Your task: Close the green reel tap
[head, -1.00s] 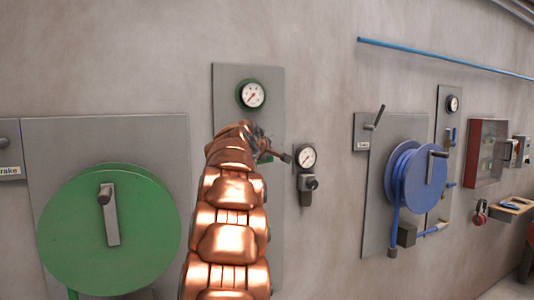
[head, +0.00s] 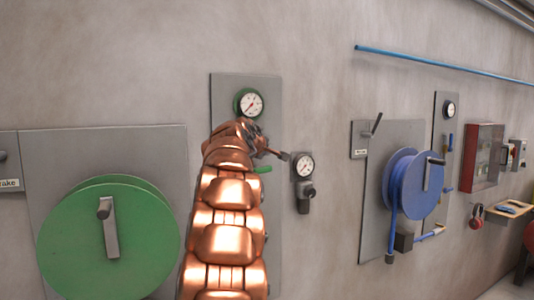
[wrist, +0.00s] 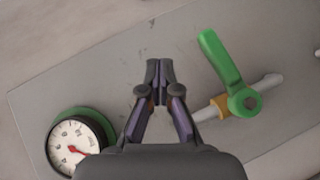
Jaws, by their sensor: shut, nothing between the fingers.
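The green reel tap shows in the wrist view as a green lever (wrist: 224,66) on a pale pipe (wrist: 268,85) with a brass-coloured fitting. The lever stands roughly crosswise to the pipe. In the head view only a bit of the green lever (head: 263,170) shows beside my arm; the rest is hidden. My gripper (wrist: 159,72) is shut and empty in front of the grey panel, left of the lever in the wrist view and apart from it. In the head view my gripper is partly hidden by my arm.
A green-rimmed gauge (head: 249,103) sits on the grey panel (head: 225,85) above my gripper; it also shows in the wrist view (wrist: 76,146). A second gauge (head: 303,166) is to the right. A green reel (head: 70,240) is at left, a blue reel (head: 405,185) at right.

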